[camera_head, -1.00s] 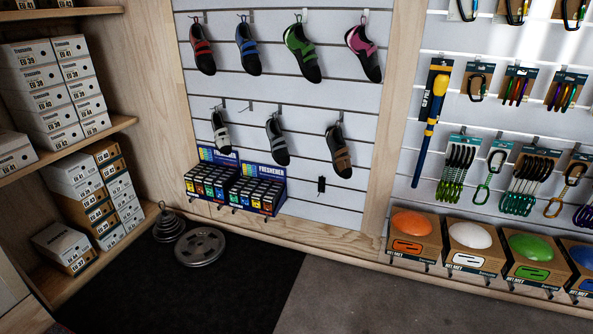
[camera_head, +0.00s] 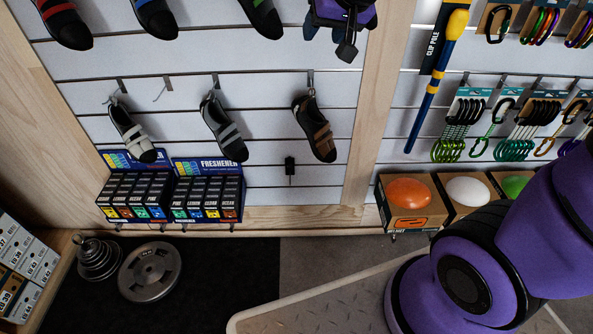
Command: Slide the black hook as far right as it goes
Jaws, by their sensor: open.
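The black hook (camera_head: 290,168) is a small dark block with a thin prong pointing down. It sits on the lower part of the white slatted wall, right of the freshener boxes and below the brown shoe. My gripper (camera_head: 346,50) shows at the top of the head view, in front of the wall, above and to the right of the hook and well apart from it. Its dark fingers point down; it is open, and nothing shows between them. The upper part of the gripper is cut off by the frame's top edge.
A wooden post (camera_head: 372,130) borders the slatted panel on the right. A helmet box (camera_head: 409,213) stands beyond the post. Wall around the hook is bare.

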